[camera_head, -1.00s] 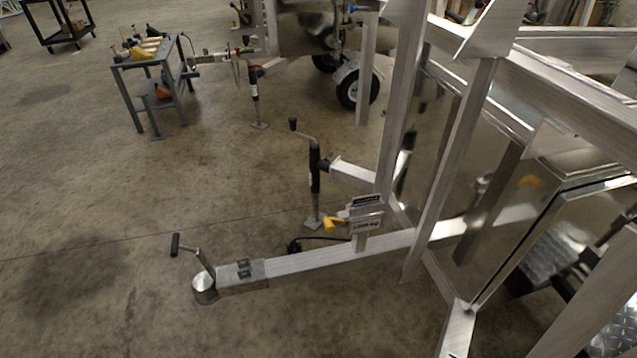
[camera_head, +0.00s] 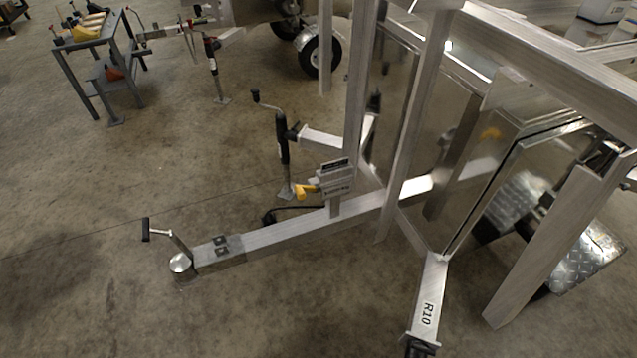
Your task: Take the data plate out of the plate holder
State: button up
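On the trailer's drawbar stands a small grey bracket-like holder (camera_head: 338,183) with dark lettering on its front, on a short upright post. A thin dark-faced plate (camera_head: 335,164) shows at its top edge. These look like the plate holder and the data plate, but they are too small to read, and I cannot tell how deep the plate sits. A yellow handle-like part (camera_head: 306,191) is just left of the holder. My gripper is not in view.
The drawbar (camera_head: 290,232) runs left to a coupling with a crank handle (camera_head: 160,232). A black jack (camera_head: 282,140) stands behind it. Tall aluminium posts (camera_head: 412,120) rise right of the holder. A beam marked R10 (camera_head: 428,300) juts forward. The floor at front left is clear.

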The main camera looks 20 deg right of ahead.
aim_at(328, 166)
jog(key=j, duration=1.15)
jog(key=i+j, duration=0.35)
jog(key=i+j+z, duration=0.1)
jog(key=i+j, duration=0.2)
jog(key=j, duration=0.2)
jog(key=i+l, duration=0.1)
jog(key=i, duration=0.35)
jog(key=i+l, duration=0.1)
jog(key=i, duration=0.3)
